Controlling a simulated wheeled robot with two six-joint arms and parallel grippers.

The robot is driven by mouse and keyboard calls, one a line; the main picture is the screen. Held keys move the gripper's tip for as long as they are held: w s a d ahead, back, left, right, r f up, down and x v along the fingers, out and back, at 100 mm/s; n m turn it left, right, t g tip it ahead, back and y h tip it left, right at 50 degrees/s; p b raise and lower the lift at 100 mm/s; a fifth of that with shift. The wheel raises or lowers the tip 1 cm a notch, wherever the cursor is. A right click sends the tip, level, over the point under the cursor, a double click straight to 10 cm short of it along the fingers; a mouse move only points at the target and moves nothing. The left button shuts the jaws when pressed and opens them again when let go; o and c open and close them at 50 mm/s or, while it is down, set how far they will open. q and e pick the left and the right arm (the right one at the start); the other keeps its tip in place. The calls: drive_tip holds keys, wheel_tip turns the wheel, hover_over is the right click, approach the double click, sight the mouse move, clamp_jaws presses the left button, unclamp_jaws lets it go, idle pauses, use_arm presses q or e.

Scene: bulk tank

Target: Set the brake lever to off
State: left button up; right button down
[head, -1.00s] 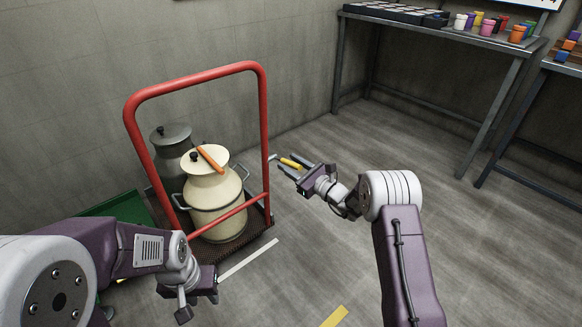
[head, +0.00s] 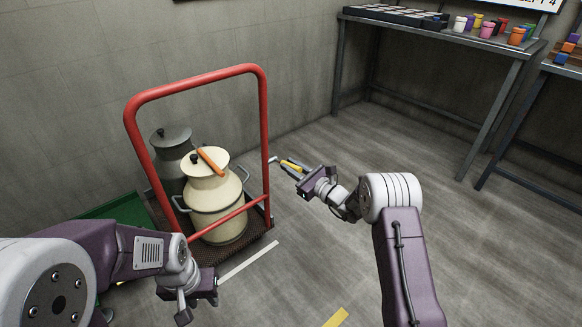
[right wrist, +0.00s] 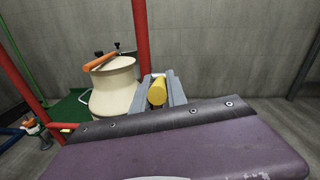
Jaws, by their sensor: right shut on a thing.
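The brake lever (head: 286,162) has a yellow grip and a grey end, beside the right post of the red-framed cart (head: 264,120). My right gripper (head: 290,167) is shut on the yellow grip. In the right wrist view the lever's yellow end (right wrist: 157,92) shows between the two grey fingers (right wrist: 158,88). The fingers partly hide the lever, and no on or off marking can be read. My left gripper (head: 198,300) hangs low in front of the cart, apart from it; its finger opening is not clear.
A cream milk can (head: 213,200) with an orange-handled lid and a darker can (head: 170,155) stand on the cart. A green mat (head: 115,207) lies at left. A table (head: 440,28) with cups stands at the back right. Floor right of the cart is clear.

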sight(285, 162)
idle(0.8)
drive_tip(key=r+p, duration=0.1)
drive_tip(key=p, duration=0.2)
drive_tip(key=r+g+h+p, duration=0.1)
drive_tip(key=p, duration=0.1)
drive_tip(key=r+g+h+p, duration=0.1)
drive_tip(key=p, duration=0.2)
drive_tip(key=shift+w+a+r+p, duration=0.25)
drive_tip(key=shift+w+p, duration=0.05)
drive_tip(key=shift+w, duration=0.05)
drive_tip(key=g+p, duration=0.1)
drive_tip(key=p, duration=0.2)
drive_tip(key=w+r+g+h+p, duration=0.1)
drive_tip(key=p, duration=0.3)
drive_tip(key=a+g+h+p, duration=0.1)
drive_tip(key=p, duration=0.3)
drive_tip(key=shift+w+r, duration=0.25)
drive_tip(key=shift+r, duration=0.1)
drive_tip(key=shift+w+a+f+g+p, duration=0.2)
drive_tip(key=shift+g+p, duration=0.2)
drive_tip(key=shift+p, duration=0.2)
drive_tip(key=shift+s+h, duration=0.1)
drive_tip(key=shift+h, duration=0.2)
drive_tip(key=c, duration=1.3)
unclamp_jaws()
drive_tip(key=shift+d, duration=0.1)
